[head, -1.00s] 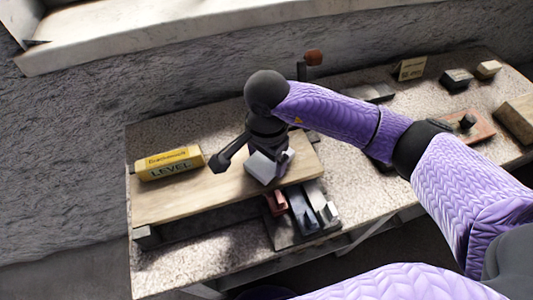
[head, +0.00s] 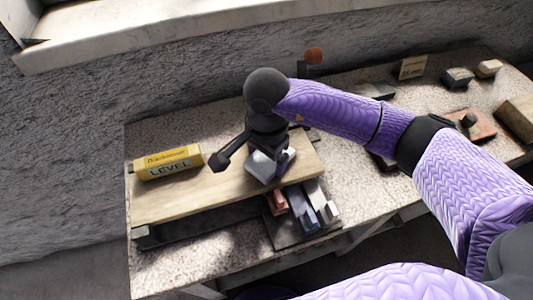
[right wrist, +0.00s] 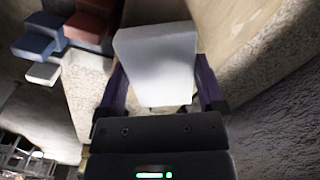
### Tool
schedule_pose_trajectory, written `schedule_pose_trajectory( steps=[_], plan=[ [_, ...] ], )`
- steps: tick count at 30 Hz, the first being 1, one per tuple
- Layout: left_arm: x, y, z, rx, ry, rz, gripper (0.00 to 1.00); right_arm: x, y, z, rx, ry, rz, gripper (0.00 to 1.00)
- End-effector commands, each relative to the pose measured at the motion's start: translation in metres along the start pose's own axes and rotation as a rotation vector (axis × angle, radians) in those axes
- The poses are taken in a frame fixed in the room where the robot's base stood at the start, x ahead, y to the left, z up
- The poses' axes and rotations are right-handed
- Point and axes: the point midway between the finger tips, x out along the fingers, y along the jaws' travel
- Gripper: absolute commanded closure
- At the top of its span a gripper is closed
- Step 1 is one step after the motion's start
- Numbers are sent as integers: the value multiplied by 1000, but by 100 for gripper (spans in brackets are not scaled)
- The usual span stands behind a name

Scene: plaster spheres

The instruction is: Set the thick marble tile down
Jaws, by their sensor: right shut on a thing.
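The thick marble tile (head: 260,165) is a pale grey-white slab, partly hidden under my right gripper in the head view. My right gripper (head: 274,166) points down and is shut on it, over the right part of a wooden board (head: 225,184). In the right wrist view the tile (right wrist: 158,60) sits between the two dark purple fingers of my right gripper (right wrist: 160,84). I cannot tell whether the tile touches the board. My left gripper is not in view.
A yellow level box (head: 168,163) lies at the board's left. A tray (head: 290,238) with red, blue and whitish blocks is close in front of the board. A reddish float (head: 480,126) and several blocks are on the right of the speckled bench. The board's middle is clear.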

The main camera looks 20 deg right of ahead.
Motion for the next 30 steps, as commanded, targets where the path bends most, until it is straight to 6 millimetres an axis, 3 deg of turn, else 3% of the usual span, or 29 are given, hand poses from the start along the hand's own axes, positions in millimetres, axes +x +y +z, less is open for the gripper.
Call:
schedule_pose_trajectory(
  steps=[30],
  plan=[
    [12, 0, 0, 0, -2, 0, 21, 13, 0, 0, -1, 0, -1, 94]
  ],
)
